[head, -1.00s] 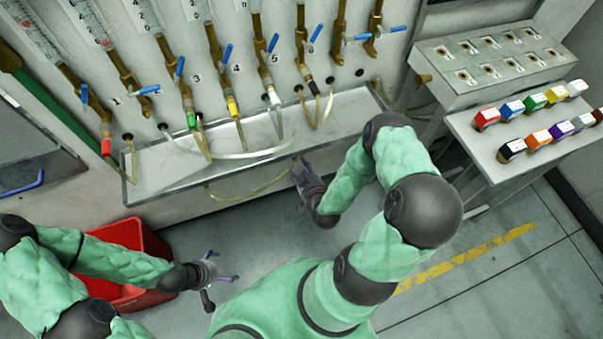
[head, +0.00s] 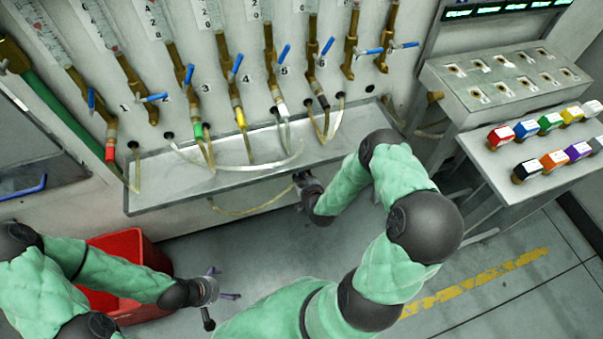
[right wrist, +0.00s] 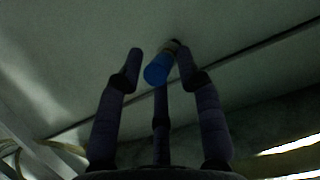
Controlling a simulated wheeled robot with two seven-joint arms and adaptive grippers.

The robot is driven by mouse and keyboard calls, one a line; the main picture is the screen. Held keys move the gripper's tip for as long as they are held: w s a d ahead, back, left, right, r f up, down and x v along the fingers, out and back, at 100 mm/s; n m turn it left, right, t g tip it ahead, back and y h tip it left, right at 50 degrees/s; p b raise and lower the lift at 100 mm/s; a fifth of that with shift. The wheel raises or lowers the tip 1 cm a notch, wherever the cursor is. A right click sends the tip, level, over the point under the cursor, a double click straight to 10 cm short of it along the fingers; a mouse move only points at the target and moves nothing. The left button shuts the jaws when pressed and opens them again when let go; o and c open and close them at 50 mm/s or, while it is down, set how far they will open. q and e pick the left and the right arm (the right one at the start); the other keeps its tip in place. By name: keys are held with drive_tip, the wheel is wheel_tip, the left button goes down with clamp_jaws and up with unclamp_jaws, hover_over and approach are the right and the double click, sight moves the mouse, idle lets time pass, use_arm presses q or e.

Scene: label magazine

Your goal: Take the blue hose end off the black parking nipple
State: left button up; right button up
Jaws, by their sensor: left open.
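The blue hose end (right wrist: 157,70) shows in the right wrist view as a short blue cylinder. It sits at a small dark nipple (right wrist: 173,45) on a grey surface. My right gripper (right wrist: 158,52) has its fingers spread on either side of the blue end, with a small gap at the left finger; contact on the right cannot be told. In the head view my right gripper (head: 305,182) is at the trough's front lower edge, mostly hidden by its own wrist; the blue end does not show there. My left gripper (head: 222,292) is open and empty, right of a red bin.
A metal trough (head: 205,182) runs along the wall under several tubes with blue-handled valves. A pale hose (head: 255,206) hangs below it. The red bin (head: 125,250) stands on the floor at left. A rack with coloured blocks (head: 540,150) stands at right.

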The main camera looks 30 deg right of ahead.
clamp_jaws()
drive_tip(key=shift+s, duration=0.15)
drive_tip(key=shift+s+a+p, duration=0.2)
drive_tip(key=shift+s+a, duration=0.05)
drive_tip(key=shift+s, duration=0.85)
drive_tip(key=shift+s+a+p, duration=0.15)
drive_tip(key=shift+s+a, duration=0.1)
drive_tip(key=shift+s, duration=0.85)
